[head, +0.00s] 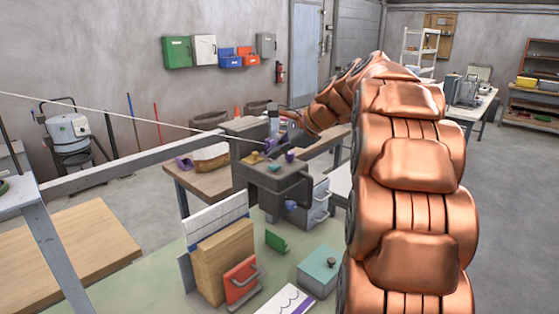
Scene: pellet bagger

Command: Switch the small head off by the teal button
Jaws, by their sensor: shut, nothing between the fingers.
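The bagger machine (244,178) is a dark grey block on the far side of the green surface. My copper arm arches over from the right. My gripper (284,115) is at its far end, small in the picture, above and behind the teal button and apart from it. It is shut and empty. Its fingertips are hard to make out against the machine's upper parts.
On the green surface (190,285) stand a wooden block (222,255), a red handled piece (241,280), a green bracket (276,242) and a teal box (318,270). A grey rail (130,170) crosses at left. My arm hides much of the right side.

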